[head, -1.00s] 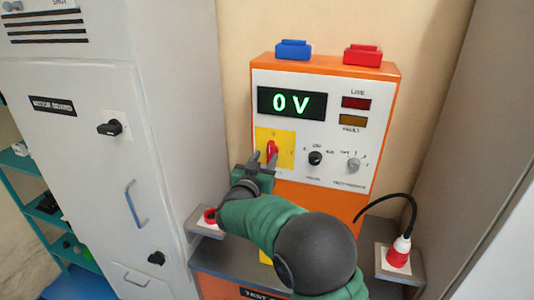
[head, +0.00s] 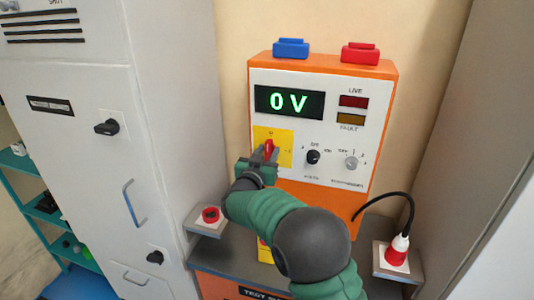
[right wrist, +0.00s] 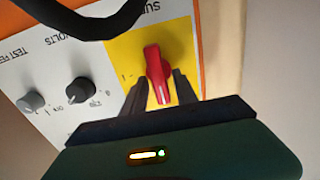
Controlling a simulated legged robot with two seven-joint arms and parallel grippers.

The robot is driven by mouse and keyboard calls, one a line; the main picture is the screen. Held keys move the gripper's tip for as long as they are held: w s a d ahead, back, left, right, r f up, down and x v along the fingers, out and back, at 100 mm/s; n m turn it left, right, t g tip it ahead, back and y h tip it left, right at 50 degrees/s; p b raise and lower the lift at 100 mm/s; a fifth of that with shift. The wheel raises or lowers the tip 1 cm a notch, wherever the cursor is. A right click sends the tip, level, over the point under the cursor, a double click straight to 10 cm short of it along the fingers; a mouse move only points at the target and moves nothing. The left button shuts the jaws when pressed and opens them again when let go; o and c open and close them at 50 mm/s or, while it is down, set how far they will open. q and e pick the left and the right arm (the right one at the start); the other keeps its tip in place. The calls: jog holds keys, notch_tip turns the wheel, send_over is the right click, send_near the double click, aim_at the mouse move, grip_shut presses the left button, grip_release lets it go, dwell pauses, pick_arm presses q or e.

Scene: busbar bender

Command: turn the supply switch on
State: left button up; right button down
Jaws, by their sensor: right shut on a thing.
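The supply switch (head: 268,149) is a red rotary handle on a yellow plate (head: 287,150), low on the left of the orange test set's white panel. In the right wrist view the red handle (right wrist: 157,75) sits between the fingers of my right gripper (right wrist: 160,92), which is shut on it. In the head view my right gripper (head: 262,160) reaches the switch from below. The handle points roughly upright in the head view. The display (head: 289,102) reads 0 V, and the LIVE lamp (head: 354,101) looks dull red. My left gripper is not in view.
Two black and grey knobs (head: 313,157) are right of the switch. A red button (head: 210,215) stands on a side shelf at left, and a red plug (head: 397,250) with a black cable at right. A grey cabinet (head: 80,190) stands left, a grey panel right.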

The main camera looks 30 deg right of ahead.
jog(key=shift+f, duration=0.1)
jog(key=m+b, duration=0.1)
jog(key=m, duration=0.1)
jog(key=m+b, duration=0.2)
jog(key=shift+s+f, duration=0.15)
jog(key=shift+s+d+f+m+b, duration=0.1)
jog(key=shift+f+m+b, duration=0.15)
jog(key=shift+m+b, duration=1.85)
jog(key=shift+s+d+f+m+b, duration=0.1)
jog(key=shift+s+f+m+b, duration=0.1)
jog(key=shift+m+b, duration=1.85)
jog(key=shift+s+d+f+m+b, duration=0.1)
jog(key=shift+f+m+b, duration=0.15)
jog(key=shift+m+b, duration=1.8)
jog(key=shift+m+p, duration=0.7)
jog(key=shift+m, duration=0.1)
jog(key=c, duration=1.5)
grip_release()
jog(key=shift+o, duration=0.9)
jog(key=shift+r, duration=0.25)
